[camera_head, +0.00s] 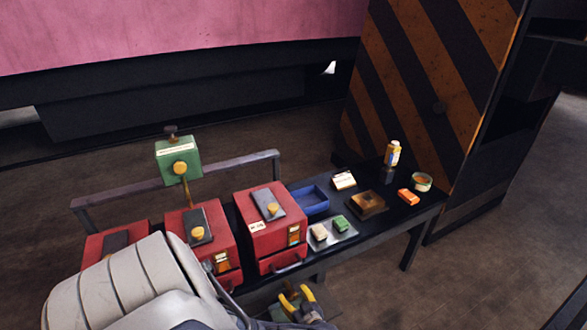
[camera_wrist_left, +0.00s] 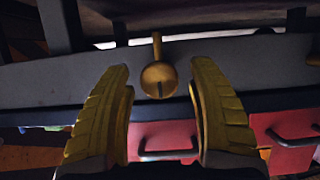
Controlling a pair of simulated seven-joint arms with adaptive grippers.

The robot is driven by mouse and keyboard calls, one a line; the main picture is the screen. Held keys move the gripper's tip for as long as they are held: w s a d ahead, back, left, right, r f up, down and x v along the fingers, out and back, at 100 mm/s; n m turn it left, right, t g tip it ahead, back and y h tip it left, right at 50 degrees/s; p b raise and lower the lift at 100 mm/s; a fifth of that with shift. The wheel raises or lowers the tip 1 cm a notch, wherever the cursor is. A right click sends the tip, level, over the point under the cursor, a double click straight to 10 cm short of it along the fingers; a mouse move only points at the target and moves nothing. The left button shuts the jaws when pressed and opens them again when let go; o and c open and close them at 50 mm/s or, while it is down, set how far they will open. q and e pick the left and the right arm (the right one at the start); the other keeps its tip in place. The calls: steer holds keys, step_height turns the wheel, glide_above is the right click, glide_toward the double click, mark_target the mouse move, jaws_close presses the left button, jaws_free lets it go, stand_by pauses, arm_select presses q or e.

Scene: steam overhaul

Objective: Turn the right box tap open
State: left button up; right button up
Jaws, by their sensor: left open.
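Three red boxes stand in a row on the dark bench. The right box (camera_head: 270,225) has a grey plate with a yellow knob (camera_head: 272,208) on top and a handle on its front. My left gripper (camera_head: 297,297), with yellow fingers, is low in front of the right box. In the left wrist view my left gripper (camera_wrist_left: 163,110) is open and empty. A round brass tap (camera_wrist_left: 158,80) with a thin stem shows between and beyond its fingertips, against a grey bar. I see no contact. The head view hides this tap, so I cannot tell which box it belongs to. My right gripper is not in view.
A green box (camera_head: 178,160) with a yellow knob stands behind the red ones. A blue tray (camera_head: 309,200), a bottle (camera_head: 393,154), an orange block (camera_head: 408,197) and a round tin (camera_head: 421,182) sit on the bench's right side. A striped panel (camera_head: 430,80) stands behind.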

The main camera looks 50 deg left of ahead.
arm_select(q)
steer(key=shift+c, duration=0.5)
jaws_close()
